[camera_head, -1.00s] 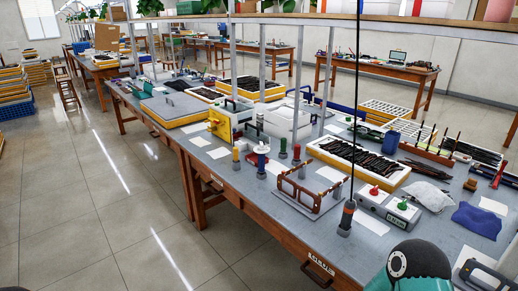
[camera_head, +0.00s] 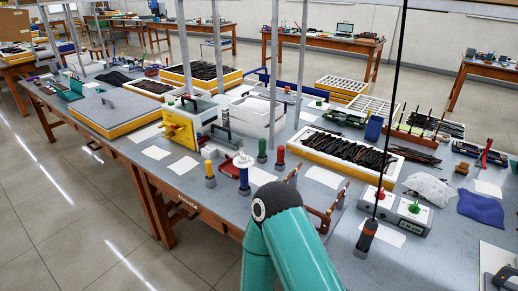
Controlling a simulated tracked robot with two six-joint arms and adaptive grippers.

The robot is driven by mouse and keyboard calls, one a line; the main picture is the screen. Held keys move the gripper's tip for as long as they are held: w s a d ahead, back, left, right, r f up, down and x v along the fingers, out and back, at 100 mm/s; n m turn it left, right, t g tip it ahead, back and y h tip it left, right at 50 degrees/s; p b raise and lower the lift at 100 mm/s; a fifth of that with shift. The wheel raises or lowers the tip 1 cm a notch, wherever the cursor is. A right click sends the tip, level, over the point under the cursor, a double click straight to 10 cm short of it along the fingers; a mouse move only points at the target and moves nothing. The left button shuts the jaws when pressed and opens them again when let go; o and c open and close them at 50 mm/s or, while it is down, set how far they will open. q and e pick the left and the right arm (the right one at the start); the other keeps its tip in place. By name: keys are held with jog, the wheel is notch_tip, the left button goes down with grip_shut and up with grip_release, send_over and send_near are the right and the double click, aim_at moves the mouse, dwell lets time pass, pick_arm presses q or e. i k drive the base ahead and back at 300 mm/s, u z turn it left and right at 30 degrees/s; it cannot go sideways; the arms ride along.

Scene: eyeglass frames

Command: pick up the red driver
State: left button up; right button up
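The red driver (camera_head: 280,156) stands upright, red end up with a grey lower part, near the middle of the long grey-topped table. A green driver (camera_head: 262,150) stands just left of it, and a blue one (camera_head: 244,176) and a yellow one (camera_head: 209,168) stand further left. A teal arm of mine rises at the bottom centre, in front of the table and nearer to me than the red driver. I cannot tell which arm it is. Neither gripper shows in the view.
A wooden rack (camera_head: 325,216) stands right of my arm and is partly hidden by it. Grey floor is open at the left.

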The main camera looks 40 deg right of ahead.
aim_at(281, 150)
jog(key=z, duration=0.2)
jog(key=i, duration=0.8)
jog(key=z, duration=0.75)
